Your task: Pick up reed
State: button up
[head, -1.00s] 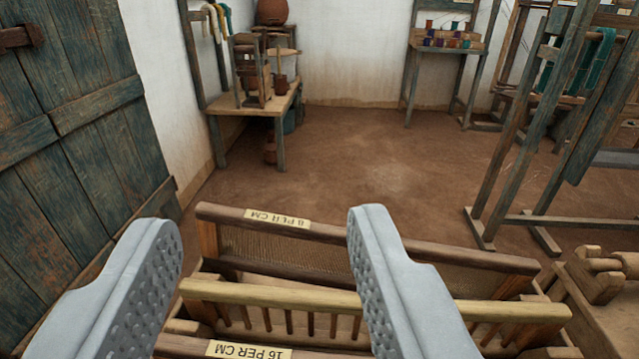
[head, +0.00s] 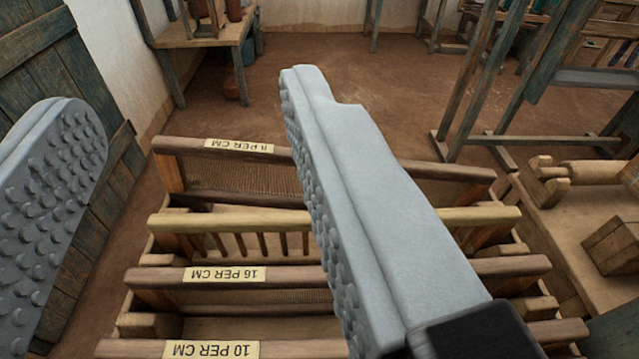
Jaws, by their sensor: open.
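Several reeds lie in parallel in a wooden rack (head: 145,325), each a long frame with a dark wooden rail and a pale upside-down label. The far reed (head: 440,167) reads 8 PER CM, with fine brown mesh below its rail. A nearer reed (head: 155,277) reads 16 PER CM, and the nearest reed (head: 290,349) reads 10 PER CM. My gripper (head: 190,105) is open and empty, its grey studded fingers wide apart above the rack. The right finger hides the middle of the reeds; the left finger is clear of them at the left edge.
A yellowish barred piece (head: 170,222) lies between the far reeds. A wooden bench (head: 590,220) with a roller and block stands at the right. A loom frame (head: 480,90) rises behind it. A plank door (head: 40,70) flanks the left; the floor (head: 350,50) beyond is open.

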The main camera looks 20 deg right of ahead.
jog(key=w+d+f+n+g+y, duration=0.1)
jog(key=w+d+f+n+g, duration=0.4)
jog(key=w, duration=0.3)
jog(key=w+d+f+n+g, duration=0.2)
jog(key=w+d+n+g, duration=0.3)
jog(key=w, duration=0.4)
jog(key=w+d+f+n+g+y, duration=0.1)
jog(key=w+d+f+n+g, duration=0.35)
jog(key=w+g, duration=0.3)
jog(key=shift+n+t, duration=0.25)
jog(key=shift+n, duration=0.3)
jog(key=a+f, duration=0.1)
jog(key=f, duration=0.2)
jog(key=w+f, duration=0.1)
jog(key=f, duration=0.3)
jog(key=a+f, duration=0.1)
jog(key=f, duration=0.3)
jog(key=shift+w+a+f, duration=0.1)
jog(key=shift+w+a, duration=0.05)
jog(key=shift+a, duration=0.15)
jog(key=shift+f, duration=2.7)
grip_shut()
